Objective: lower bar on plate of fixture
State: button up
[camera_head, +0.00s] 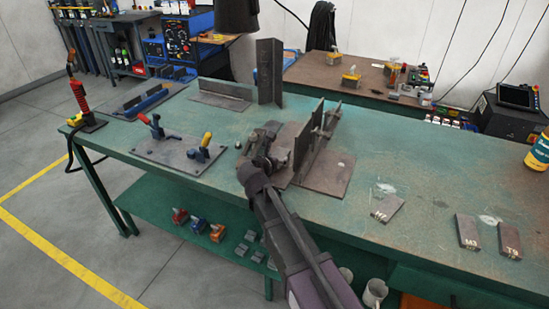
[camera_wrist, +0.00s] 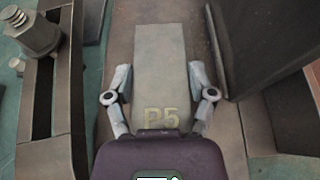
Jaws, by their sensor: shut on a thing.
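The bar marked P5 (camera_wrist: 160,65) is a flat grey piece between my gripper's fingers (camera_wrist: 160,78) in the wrist view. My gripper is shut on its two long sides. The bar lies over the brown plate of the fixture (camera_wrist: 118,38), roughly parallel to the upright steel wall at right. I cannot tell whether it touches the plate. In the head view my gripper (camera_head: 262,158) is low at the left side of the fixture, whose bare plate (camera_head: 325,180) shows at right. The bar is hidden there by my arm and gripper.
The fixture's upright plates (camera_head: 304,148) stand close right of my gripper. A slotted clamp block (camera_wrist: 42,95) with a bolt (camera_wrist: 38,35) is at left in the wrist view. A toggle-clamp plate (camera_head: 175,152) lies left. Marked bars (camera_head: 467,232) lie on the green table's right.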

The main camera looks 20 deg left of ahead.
jog(key=shift+f, duration=0.2)
jog(key=o, duration=1.3)
jog(key=shift+c, duration=0.2)
jog(key=shift+r, duration=0.1)
notch_tip(320, 180, up, 10)
jog(key=s+p, duration=0.1)
jog(key=p, duration=0.8)
jog(key=shift+s+p, duration=0.2)
jog(key=shift+p, duration=0.1)
